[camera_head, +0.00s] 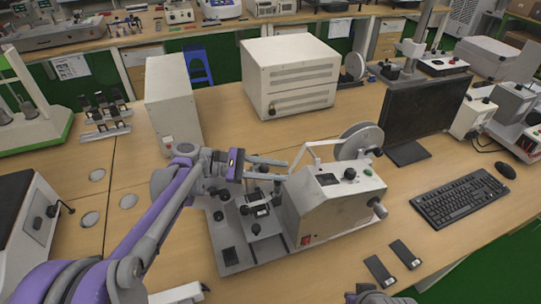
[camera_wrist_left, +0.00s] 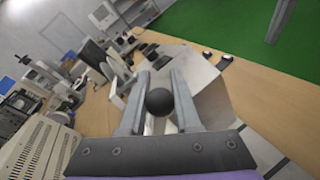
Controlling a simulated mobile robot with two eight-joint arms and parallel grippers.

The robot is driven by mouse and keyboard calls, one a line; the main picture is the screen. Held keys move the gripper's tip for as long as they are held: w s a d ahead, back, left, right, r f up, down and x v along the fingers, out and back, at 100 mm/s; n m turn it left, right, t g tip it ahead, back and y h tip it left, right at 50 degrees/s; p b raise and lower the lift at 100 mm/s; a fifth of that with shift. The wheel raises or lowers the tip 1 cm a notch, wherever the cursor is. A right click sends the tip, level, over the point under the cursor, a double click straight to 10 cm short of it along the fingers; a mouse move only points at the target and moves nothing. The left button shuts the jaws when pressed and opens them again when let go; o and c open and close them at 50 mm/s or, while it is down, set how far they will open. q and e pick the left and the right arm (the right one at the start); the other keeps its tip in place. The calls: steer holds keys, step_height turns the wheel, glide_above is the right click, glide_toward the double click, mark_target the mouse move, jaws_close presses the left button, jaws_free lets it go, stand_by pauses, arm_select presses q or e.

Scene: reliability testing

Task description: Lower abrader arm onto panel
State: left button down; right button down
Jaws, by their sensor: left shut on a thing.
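The abrader (camera_head: 335,212) is a grey-white machine on the wooden table, with a sloped control box, knobs and a wheel (camera_head: 362,141) behind it. Its pale bent abrader arm (camera_head: 312,146) reaches from near the wheel towards my left gripper (camera_head: 286,169). In the left wrist view, a round black knob (camera_wrist_left: 159,102) sits between the two fingers of my left gripper, which is shut on it. Below the gripper is the abrader's low base (camera_head: 232,254) with dark clamp parts (camera_head: 262,210). I cannot clearly make out the panel there. My right gripper's fingers are not visible.
A monitor (camera_head: 425,112), keyboard (camera_head: 462,201) and mouse (camera_head: 505,171) stand to the right. Two small dark flat pieces (camera_head: 405,254) lie in front. White-grey cabinets (camera_head: 290,75) stand behind.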

arm_select(q)
steer(key=shift+s+d+f+m+t+b, duration=0.2)
steer(key=shift+s+f+m, duration=0.1)
steer(key=shift+s+f, duration=0.2)
steer(key=shift+s+d+f+m+t+b, duration=0.15)
steer(key=shift+s+f+m, duration=0.2)
steer(key=shift+f, duration=0.2)
steer(key=c, duration=0.6)
jaws_free()
steer(key=a+r, duration=0.2)
steer(key=a, duration=0.8)
steer(key=shift+s+a+r, duration=0.15)
steer(key=shift+s+a, duration=0.15)
steer(key=shift+s, duration=0.15)
